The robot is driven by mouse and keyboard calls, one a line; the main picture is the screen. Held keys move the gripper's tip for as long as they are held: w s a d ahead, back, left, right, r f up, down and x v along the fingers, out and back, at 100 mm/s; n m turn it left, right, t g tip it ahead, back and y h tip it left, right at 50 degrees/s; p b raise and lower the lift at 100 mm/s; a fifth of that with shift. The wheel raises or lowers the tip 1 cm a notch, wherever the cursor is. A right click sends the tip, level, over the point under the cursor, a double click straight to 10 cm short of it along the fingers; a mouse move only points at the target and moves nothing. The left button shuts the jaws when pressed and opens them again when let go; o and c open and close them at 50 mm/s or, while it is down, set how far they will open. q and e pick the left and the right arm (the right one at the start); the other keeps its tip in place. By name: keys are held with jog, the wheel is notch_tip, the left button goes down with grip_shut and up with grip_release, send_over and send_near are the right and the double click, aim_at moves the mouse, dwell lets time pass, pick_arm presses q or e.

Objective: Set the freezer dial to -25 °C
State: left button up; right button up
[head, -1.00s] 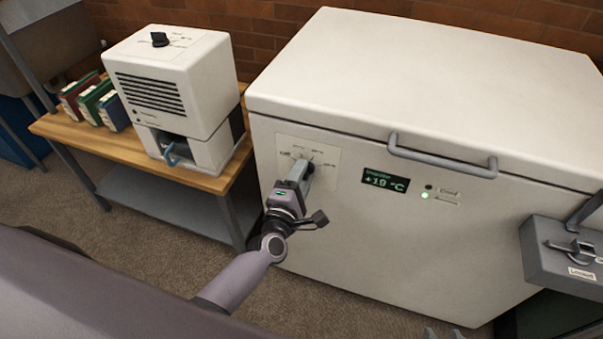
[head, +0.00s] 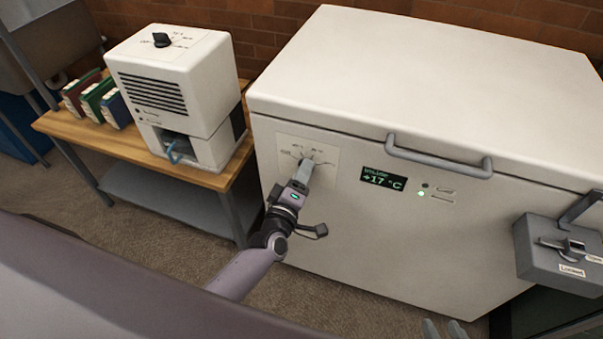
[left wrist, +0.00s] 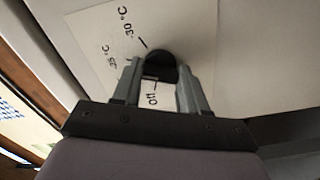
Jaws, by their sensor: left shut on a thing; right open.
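The white chest freezer (head: 400,230) has a dial plate (head: 325,153) at its front left. My left gripper (head: 306,167) is shut on the black freezer dial (left wrist: 160,67), which shows between the fingers in the left wrist view. Printed marks around it include "Off", "-30 °C" and one that looks like "-25 °C". The fingers hide much of the dial, and I cannot tell which mark it points to. The green display (head: 384,179) reads about +17 °C, with a lit green lamp below its right side. My right gripper (head: 445,331) is open and empty at the bottom edge.
A wooden bench (head: 95,146) on the left bears a white device (head: 175,85) with its own black knob, and several coloured boxes (head: 98,98). A grey latch box (head: 565,252) hangs at the freezer's right. A handle (head: 440,165) crosses the lid's front.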

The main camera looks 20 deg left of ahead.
dwell(0.4)
pick_arm(q)
jog(key=o, duration=1.1)
jog(key=shift+c, duration=0.2)
pick_arm(e)
jog(key=shift+d, duration=0.1)
pick_arm(q)
jog(key=shift+s, duration=0.1)
pick_arm(e)
jog(key=shift+r, duration=0.1)
pick_arm(q)
jog(key=s+p, duration=0.3)
jog(key=s, duration=0.4)
pick_arm(e)
jog(key=shift+s+d+r, duration=0.15)
jog(key=shift+r, duration=0.25)
jog(key=shift+s+d+r, duration=0.1)
jog(key=shift+d+r, duration=0.05)
jog(key=shift+r, duration=0.2)
pick_arm(q)
jog(key=shift+a, duration=0.1)
pick_arm(e)
jog(key=shift+a, duration=0.1)
